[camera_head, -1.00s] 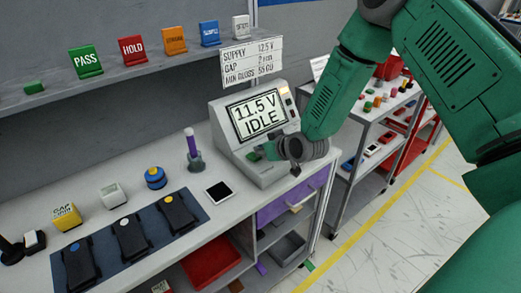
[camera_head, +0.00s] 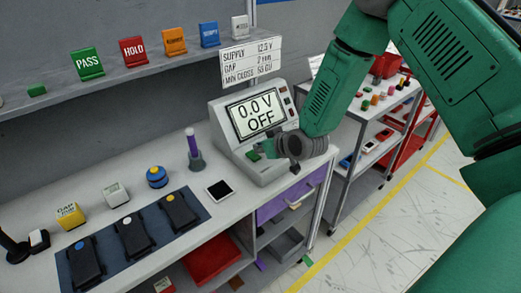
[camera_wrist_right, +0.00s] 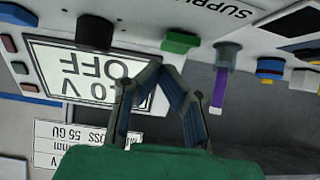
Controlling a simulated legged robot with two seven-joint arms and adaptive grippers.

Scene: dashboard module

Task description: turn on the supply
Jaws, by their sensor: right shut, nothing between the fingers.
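The supply (camera_head: 222,118) is a light grey box with a sloped front on the bench. Its screen (camera_head: 259,115) reads "0.0 V OFF"; it appears upside down in the right wrist view (camera_wrist_right: 88,75). A green button (camera_head: 253,156) is on its lower front and also shows in the right wrist view (camera_wrist_right: 180,42). A black knob (camera_wrist_right: 95,32) is beside the screen in that view. My right gripper (camera_head: 283,150) is shut and empty in front of the supply's lower front, near the green button. Contact cannot be told. My left gripper is not in view.
A sign (camera_head: 250,63) above reads supply 12.5 V. A blue mat (camera_head: 150,236) holds black devices. A shelf cart (camera_head: 345,150) stands to the right.

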